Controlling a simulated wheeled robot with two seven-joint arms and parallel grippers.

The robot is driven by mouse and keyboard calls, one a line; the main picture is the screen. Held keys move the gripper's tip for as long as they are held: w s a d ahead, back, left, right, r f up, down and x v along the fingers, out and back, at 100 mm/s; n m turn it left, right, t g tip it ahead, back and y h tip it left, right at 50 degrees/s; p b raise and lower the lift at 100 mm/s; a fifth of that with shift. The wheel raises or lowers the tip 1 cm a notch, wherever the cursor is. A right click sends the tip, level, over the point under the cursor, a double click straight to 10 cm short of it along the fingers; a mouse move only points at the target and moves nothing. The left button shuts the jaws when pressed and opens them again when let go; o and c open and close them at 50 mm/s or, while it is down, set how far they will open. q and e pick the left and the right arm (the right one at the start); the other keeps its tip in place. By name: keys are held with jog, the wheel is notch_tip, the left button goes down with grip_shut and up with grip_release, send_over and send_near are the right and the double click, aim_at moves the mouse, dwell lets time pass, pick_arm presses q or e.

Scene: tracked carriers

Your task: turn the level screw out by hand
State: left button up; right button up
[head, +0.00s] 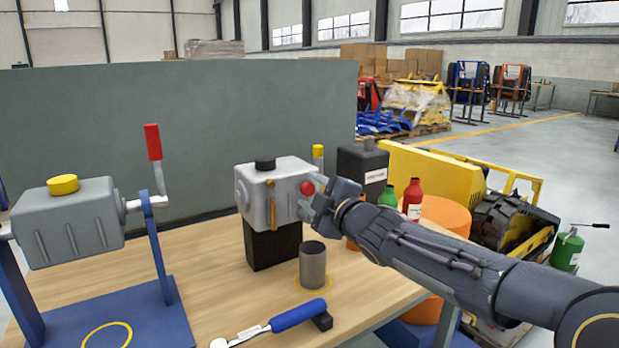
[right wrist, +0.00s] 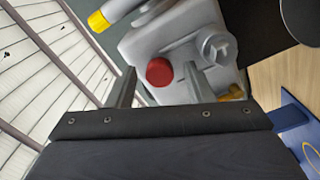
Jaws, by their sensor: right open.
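A grey gearbox housing (head: 272,190) stands on a black block (head: 272,247) on the wooden bench. A red round screw head (head: 307,188) sits on its side face; I take it as the level screw. It shows in the right wrist view (right wrist: 159,72), seated against the housing (right wrist: 130,45). My right gripper (head: 310,202) is close to that face, open and empty. In the right wrist view its fingers (right wrist: 158,82) stand either side of the red head, with gaps; whether they reach around it in depth I cannot tell. My left gripper is out of view.
A grey slotted plug (right wrist: 218,48) is close to the right finger. A metal cup (head: 313,266) stands below my gripper. A blue-handled tool (head: 298,316) lies in front. Another gearbox (head: 70,222) hangs in a blue stand at left. Bottles (head: 413,199) stand behind my arm.

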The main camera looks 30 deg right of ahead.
jog(key=m, duration=0.2)
jog(key=shift+r+m+p, duration=0.3)
jog(key=shift+r+p, duration=0.1)
jog(key=shift+f+m, duration=0.2)
jog(key=shift+m, duration=0.2)
jog(key=m+p, duration=0.1)
jog(key=m, duration=0.1)
jog(key=m+p, duration=0.3)
jog(key=m, duration=0.1)
jog(key=shift+r+m+p, duration=0.25)
jog(key=shift+m+p, duration=0.15)
jog(key=shift+f+m+p, duration=0.15)
jog(key=shift+m+p, duration=0.15)
jog(key=shift+m, duration=0.7)
jog(key=shift+f+m, duration=0.25)
jog(key=shift+m, duration=0.25)
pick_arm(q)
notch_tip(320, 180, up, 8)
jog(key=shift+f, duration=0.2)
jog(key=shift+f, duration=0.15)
pick_arm(e)
jog(key=shift+c, duration=0.2)
